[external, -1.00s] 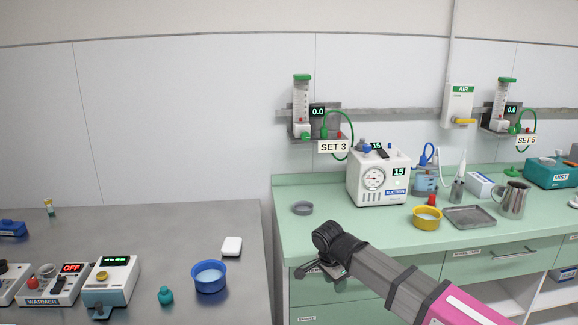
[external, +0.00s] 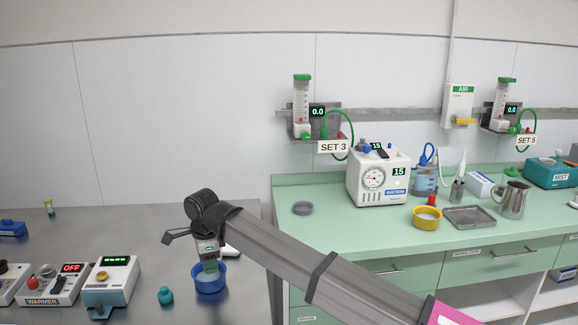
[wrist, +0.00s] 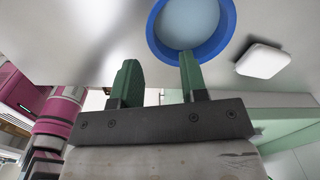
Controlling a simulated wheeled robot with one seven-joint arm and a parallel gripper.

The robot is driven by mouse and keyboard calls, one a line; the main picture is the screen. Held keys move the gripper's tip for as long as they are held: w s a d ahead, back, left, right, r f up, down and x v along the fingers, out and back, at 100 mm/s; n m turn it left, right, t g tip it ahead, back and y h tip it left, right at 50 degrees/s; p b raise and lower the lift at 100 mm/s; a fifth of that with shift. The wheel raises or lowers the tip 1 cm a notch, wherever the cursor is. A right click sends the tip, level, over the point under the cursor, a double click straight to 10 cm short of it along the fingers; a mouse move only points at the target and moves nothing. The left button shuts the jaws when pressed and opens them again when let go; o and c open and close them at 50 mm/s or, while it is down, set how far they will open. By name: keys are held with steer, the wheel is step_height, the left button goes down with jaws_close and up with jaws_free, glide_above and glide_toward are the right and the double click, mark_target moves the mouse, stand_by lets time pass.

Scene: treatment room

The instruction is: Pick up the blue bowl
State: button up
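The blue bowl (external: 210,286) stands upright on the grey metal table at the left, with a pale blue inside. It also shows at the top of the wrist view (wrist: 228,40). My gripper (external: 209,266) points down over the bowl in the external view. In the wrist view its two green fingers (wrist: 158,72) are spread apart with nothing between them. The right fingertip overlaps the bowl's near rim in that view; I cannot tell whether it touches. The left fingertip lies outside the rim.
A white square block (wrist: 262,60) lies beside the bowl. A small teal bottle (external: 166,296) stands left of it, with a white device (external: 112,280) and a warmer (external: 55,287) further left. The green counter (external: 330,235) is to the right, across a gap.

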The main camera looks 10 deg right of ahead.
mark_target(211, 284)
steer(key=f, duration=0.7)
steer(key=shift+s+f, duration=0.3)
steer(key=shift+f, duration=0.05)
jaws_close()
